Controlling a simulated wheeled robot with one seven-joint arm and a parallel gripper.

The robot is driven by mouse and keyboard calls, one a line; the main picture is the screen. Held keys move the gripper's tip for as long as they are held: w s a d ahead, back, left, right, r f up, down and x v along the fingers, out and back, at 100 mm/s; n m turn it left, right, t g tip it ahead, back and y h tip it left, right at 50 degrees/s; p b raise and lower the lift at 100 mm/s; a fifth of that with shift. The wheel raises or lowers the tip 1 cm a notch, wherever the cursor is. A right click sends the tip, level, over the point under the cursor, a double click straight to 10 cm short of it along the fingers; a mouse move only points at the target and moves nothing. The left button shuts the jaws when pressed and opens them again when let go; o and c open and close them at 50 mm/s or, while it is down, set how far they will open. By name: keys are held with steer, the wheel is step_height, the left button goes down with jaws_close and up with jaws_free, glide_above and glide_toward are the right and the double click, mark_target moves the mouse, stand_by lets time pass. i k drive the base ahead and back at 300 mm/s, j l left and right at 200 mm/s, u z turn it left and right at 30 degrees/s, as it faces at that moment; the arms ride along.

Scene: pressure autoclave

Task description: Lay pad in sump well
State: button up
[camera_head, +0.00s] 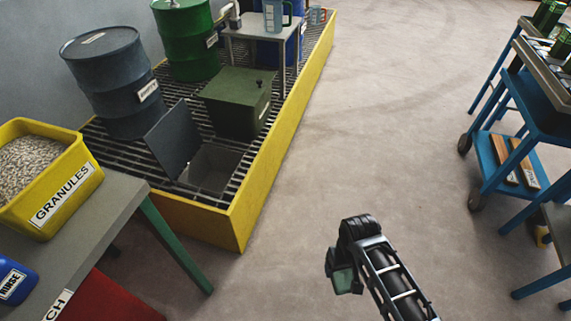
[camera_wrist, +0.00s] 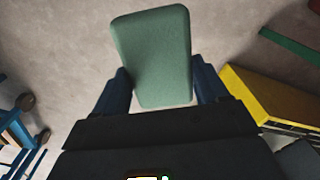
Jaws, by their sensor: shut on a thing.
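My gripper (camera_wrist: 162,88) is shut on a green pad (camera_wrist: 152,50), which stands out between the two blue fingers in the wrist view. In the head view the pad (camera_head: 343,281) shows as a small green patch by my gripper, over open floor to the right of the yellow bund. The sump well (camera_head: 211,168) is a square grey recess in the grating at the bund's near end. Its dark lid (camera_head: 173,139) stands tilted open on the left side of the well. The pad is well apart from the sump well.
The yellow bund wall (camera_head: 262,165) stands between my gripper and the well. A green box (camera_head: 238,103), a dark drum (camera_head: 112,82) and a green drum (camera_head: 188,40) stand on the grating. A table with a granules bin (camera_head: 55,195) is at left, a blue trolley (camera_head: 495,150) at right.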

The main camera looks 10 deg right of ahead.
mark_target(219, 192)
steer(key=i+l+z, duration=0.25)
steer(key=i+j+z, duration=0.1)
steer(key=i+z, duration=0.15)
steer(key=i, duration=0.2)
steer(key=i+l+u, duration=0.1)
steer(key=i+u, duration=0.25)
steer(key=u, duration=0.15)
steer(key=i+l+u, duration=0.2)
steer(key=i+u, duration=0.15)
steer(key=u, duration=0.15)
steer(key=i+l+u, duration=0.25)
steer(key=u, duration=0.25)
steer(key=i+l+u, duration=0.2)
steer(key=l+u, duration=0.3)
steer(key=i+l+u, duration=0.1)
steer(key=l+u, duration=0.4)
